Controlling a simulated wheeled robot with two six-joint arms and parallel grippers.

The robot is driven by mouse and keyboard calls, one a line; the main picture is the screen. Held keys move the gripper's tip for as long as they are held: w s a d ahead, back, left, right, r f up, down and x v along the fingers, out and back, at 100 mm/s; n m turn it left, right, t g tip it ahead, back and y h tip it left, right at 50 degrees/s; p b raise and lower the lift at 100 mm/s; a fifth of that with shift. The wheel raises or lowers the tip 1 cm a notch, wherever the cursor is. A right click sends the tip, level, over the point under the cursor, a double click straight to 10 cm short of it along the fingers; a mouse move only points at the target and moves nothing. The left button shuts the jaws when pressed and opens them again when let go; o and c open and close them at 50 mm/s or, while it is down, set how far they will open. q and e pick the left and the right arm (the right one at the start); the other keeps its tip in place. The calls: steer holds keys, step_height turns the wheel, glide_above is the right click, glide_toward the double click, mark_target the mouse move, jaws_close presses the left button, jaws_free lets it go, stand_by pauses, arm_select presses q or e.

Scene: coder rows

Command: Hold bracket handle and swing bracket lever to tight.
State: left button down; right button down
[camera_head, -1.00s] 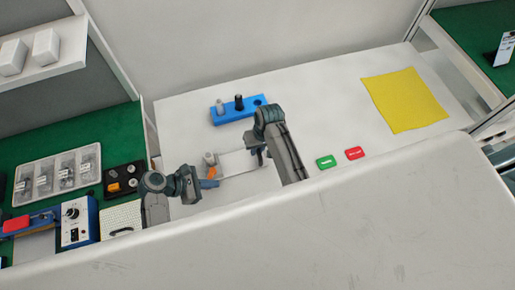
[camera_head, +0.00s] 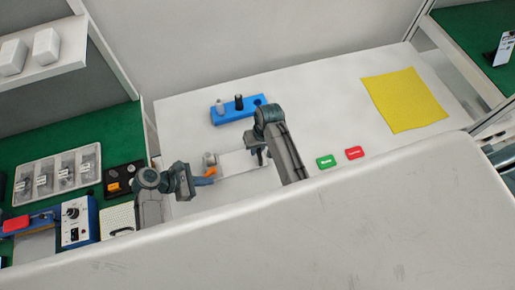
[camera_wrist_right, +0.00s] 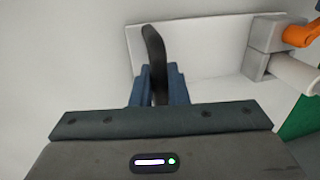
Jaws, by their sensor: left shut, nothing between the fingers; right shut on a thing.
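The bracket has a white plate (camera_head: 238,163), a grey block (camera_head: 209,159) at its left end and an orange lever (camera_head: 206,177). In the right wrist view the dark handle (camera_wrist_right: 154,50) stands up between the fingers of my right gripper (camera_wrist_right: 158,84), which is shut on it. The plate (camera_wrist_right: 200,45), grey block (camera_wrist_right: 265,48) and part of the orange lever (camera_wrist_right: 300,36) also show there. My left gripper (camera_head: 199,183) is shut and empty, close beside the lever; I cannot tell whether it touches it. In the head view, my right arm partly hides the handle.
A blue holder (camera_head: 238,112) with grey and dark pegs stands behind the bracket. A green button (camera_head: 325,161), a red button (camera_head: 354,152) and a yellow cloth (camera_head: 404,100) lie to the right. A black tray (camera_head: 125,179) is at left. White table between is clear.

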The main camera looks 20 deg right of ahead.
arm_select(q)
steer(key=shift+a+f, duration=0.15)
steer(key=shift+f, duration=0.15)
steer(key=shift+w+a, duration=0.2)
steer(key=shift+w, duration=0.4)
steer(key=shift+s, duration=0.1)
steer(key=shift+s+d, duration=0.35)
steer(key=shift+s, duration=0.1)
step_height(320, 180, up, 7)
steer(key=shift+w+r, duration=0.2)
stand_by(0.4)
